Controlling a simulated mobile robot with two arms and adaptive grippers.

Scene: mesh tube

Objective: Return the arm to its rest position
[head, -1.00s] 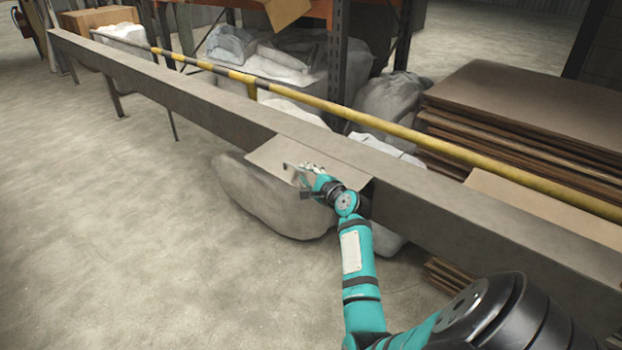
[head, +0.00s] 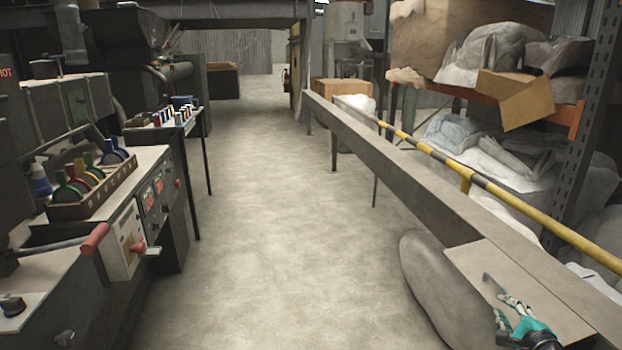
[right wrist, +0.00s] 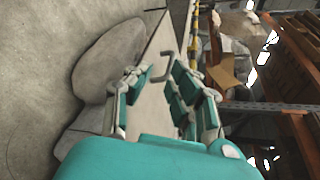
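My right gripper (head: 513,303) is in the lower right of the head view, over or beside a flat light-brown panel (head: 500,262) on the long grey beam. In the right wrist view its two teal and white fingers (right wrist: 158,92) stand apart, with nothing clearly held between them. A thin dark bent rod (head: 492,283) shows just beyond the fingertips; I cannot tell if it touches them. Only the end of my right arm is in the head view. My left gripper is not in view.
The long grey beam (head: 400,165) and a yellow-black bar (head: 490,188) run along the right. A rounded grey sack (head: 440,285) lies under the panel. Machines with a control panel (head: 150,205) and a rack of colored handles (head: 92,180) line the left. The floor (head: 275,230) between is clear.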

